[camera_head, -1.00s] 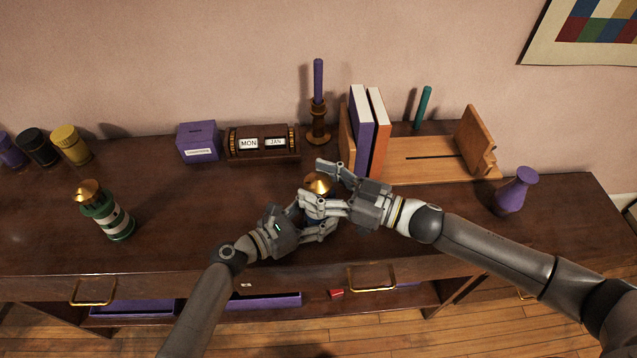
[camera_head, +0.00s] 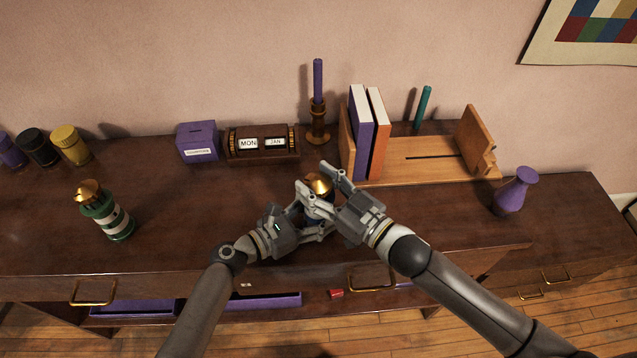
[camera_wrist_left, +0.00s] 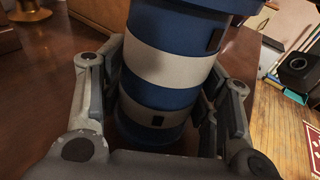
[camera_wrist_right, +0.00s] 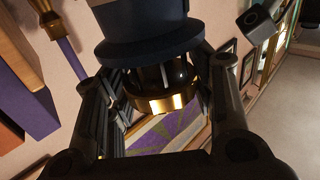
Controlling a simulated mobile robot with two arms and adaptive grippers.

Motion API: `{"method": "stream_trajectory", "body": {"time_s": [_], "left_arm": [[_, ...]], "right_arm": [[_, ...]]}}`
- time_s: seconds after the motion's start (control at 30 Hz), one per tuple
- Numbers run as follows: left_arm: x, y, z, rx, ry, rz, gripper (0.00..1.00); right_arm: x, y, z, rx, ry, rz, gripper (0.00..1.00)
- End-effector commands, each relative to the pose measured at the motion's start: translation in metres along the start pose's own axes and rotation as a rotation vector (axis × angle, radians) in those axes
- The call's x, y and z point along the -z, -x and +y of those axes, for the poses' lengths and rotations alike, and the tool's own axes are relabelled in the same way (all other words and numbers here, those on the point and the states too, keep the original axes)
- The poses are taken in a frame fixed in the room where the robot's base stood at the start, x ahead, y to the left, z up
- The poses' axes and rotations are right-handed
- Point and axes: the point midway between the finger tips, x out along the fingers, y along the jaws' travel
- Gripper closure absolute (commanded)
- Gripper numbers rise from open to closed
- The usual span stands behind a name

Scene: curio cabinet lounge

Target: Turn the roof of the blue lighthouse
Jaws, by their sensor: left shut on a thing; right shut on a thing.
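The blue lighthouse has a blue body with white bands, seen large in the left wrist view (camera_wrist_left: 170,65). Its gold roof (camera_head: 318,184) shows between my grippers in the head view and also in the right wrist view (camera_wrist_right: 162,103). My left gripper (camera_head: 312,222) is shut on the lighthouse body, one finger on each side. My right gripper (camera_head: 325,185) is shut at the top of the lighthouse, its fingers on both sides of the roof. The grippers hide most of the lighthouse in the head view.
A green-and-white lighthouse (camera_head: 108,213) with a gold roof stands at the left. Behind are a purple box (camera_head: 198,142), a calendar (camera_head: 262,143), a candle holder (camera_head: 318,120) and books (camera_head: 361,130). A purple vase (camera_head: 515,190) stands right. The cabinet top (camera_head: 190,235) is clear front left.

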Motion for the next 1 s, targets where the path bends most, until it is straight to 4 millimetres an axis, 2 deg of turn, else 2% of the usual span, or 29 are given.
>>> {"method": "stream_trajectory", "body": {"time_s": [0.03, 0.5, 1.0], "left_arm": [[0.0065, 0.0003, -0.0023, 0.003, 0.002, 0.012, 0.85], [0.0061, 0.0001, -0.0024, 0.003, 0.002, 0.011, 0.85], [0.0060, 0.0001, -0.0023, 0.003, 0.001, 0.011, 0.85]], "right_arm": [[0.0011, -0.0005, -0.0061, -0.033, -0.015, 0.008, 0.74], [0.0029, -0.0010, -0.0039, -0.334, -0.010, 0.011, 0.74], [0.0033, -0.0006, -0.0019, -0.481, -0.003, 0.009, 0.74]]}}
